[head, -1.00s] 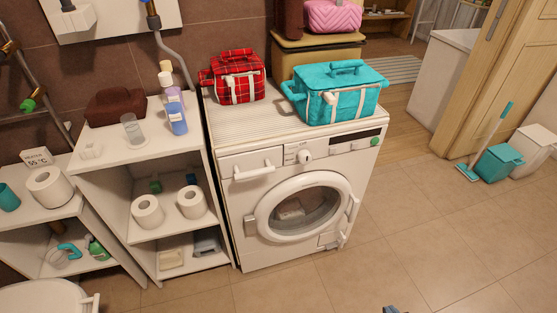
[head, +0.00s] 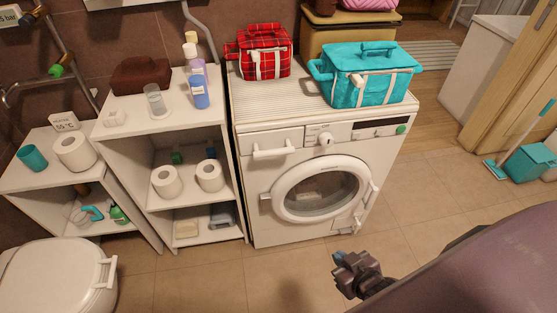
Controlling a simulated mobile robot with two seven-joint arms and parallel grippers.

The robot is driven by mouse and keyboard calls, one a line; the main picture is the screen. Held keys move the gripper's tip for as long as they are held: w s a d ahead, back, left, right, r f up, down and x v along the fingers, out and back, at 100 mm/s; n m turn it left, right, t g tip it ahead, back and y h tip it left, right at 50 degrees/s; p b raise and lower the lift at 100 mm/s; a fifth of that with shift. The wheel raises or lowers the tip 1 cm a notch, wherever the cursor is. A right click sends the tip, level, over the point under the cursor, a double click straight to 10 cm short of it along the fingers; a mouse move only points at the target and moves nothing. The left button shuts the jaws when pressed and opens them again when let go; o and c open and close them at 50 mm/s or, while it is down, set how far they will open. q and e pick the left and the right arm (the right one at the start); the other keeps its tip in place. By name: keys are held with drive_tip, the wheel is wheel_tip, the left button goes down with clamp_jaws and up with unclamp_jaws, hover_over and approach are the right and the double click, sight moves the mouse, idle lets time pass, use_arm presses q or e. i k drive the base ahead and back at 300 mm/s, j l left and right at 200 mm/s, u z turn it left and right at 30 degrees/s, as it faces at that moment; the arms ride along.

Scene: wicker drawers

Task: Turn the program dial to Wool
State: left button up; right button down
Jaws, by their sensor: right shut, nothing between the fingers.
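The white front-loading washing machine (head: 254,198) stands in the middle of the head view with its round door (head: 318,189) closed. The program dial (head: 325,139) is a small white knob on the top panel, right of the drawer handle (head: 275,151). The setting it points to is too small to read. My right gripper (head: 343,264) is in front of and below the machine, over the floor, apart from it. It is shut and empty. My left gripper is not in view.
A teal bag (head: 372,88) and a red plaid bag (head: 264,66) sit on the machine's top. White open shelves (head: 152,128) stand close on its left, with a toilet (head: 50,280) at lower left. The tiled floor (head: 215,275) in front is clear.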

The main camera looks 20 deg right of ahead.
sight(326, 140)
drive_tip(key=l+u, duration=0.25)
drive_tip(key=l, duration=0.15)
drive_tip(key=k+l+u, duration=0.1)
drive_tip(key=l+u, duration=0.15)
drive_tip(key=l, duration=0.15)
drive_tip(key=k+l+u, duration=0.15)
drive_tip(key=l, duration=0.25)
drive_tip(key=l+u, duration=0.15)
drive_tip(key=l, duration=0.3)
drive_tip(key=k+l, duration=0.1)
drive_tip(key=l, duration=0.25)
drive_tip(key=k+l, duration=0.15)
drive_tip(key=l, duration=0.25)
drive_tip(key=k+l+u, duration=0.1)
drive_tip(key=l, duration=0.3)
drive_tip(key=k+l, duration=0.15)
drive_tip(key=l, duration=0.2)
drive_tip(key=k+l, duration=0.1)
drive_tip(key=l, duration=0.25)
drive_tip(key=k+l, duration=0.15)
drive_tip(key=l, duration=0.2)
drive_tip(key=k+l+u, duration=0.1)
drive_tip(key=l, duration=0.3)
drive_tip(key=k+l, duration=0.2)
drive_tip(key=l, duration=0.15)
